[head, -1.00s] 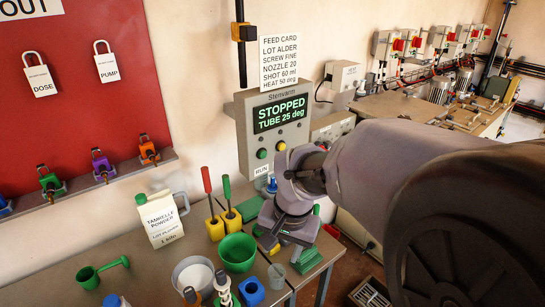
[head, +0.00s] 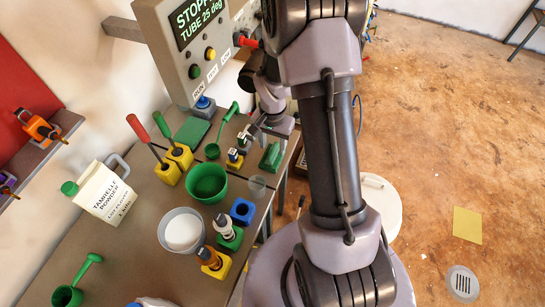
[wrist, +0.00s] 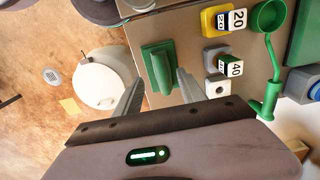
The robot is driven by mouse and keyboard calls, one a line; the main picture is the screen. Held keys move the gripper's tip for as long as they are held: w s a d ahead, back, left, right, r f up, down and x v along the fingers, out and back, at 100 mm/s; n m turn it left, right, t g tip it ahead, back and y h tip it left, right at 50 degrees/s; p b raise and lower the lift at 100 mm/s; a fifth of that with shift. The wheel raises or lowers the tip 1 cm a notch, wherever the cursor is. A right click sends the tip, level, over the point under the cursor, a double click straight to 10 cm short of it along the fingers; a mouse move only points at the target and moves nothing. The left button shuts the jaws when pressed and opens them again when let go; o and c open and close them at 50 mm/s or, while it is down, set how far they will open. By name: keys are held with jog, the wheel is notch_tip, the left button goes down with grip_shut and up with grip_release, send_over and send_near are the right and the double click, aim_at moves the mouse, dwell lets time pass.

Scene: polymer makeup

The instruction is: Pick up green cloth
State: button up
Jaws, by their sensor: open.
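The green cloth (wrist: 158,68) lies on the bench near its edge, with a flat base and a raised ridge along its middle. It also shows in the head view (head: 270,157), just below the end of my arm. My gripper (wrist: 160,76) is open and empty. In the wrist view its two fingers are on either side of the cloth, pointing towards it. I cannot tell how far above the cloth the fingertips are.
Beside the cloth stand small blocks with labelled nozzles (wrist: 222,20) and a green scoop (wrist: 268,45). A green bowl (head: 206,183), a clear cup (head: 257,187), a white-filled bowl (head: 182,230) and a flat green block (head: 193,132) crowd the bench. A white bin (wrist: 100,78) stands on the floor.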

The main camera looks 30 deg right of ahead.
aim_at(272, 150)
jog(key=f, duration=0.3)
jog(key=f+b, duration=0.1)
jog(key=shift+w+d+f, duration=0.1)
jog(key=shift+w+f, duration=0.15)
jog(key=shift+w, duration=0.1)
jog(key=shift+r, duration=0.1)
grip_shut()
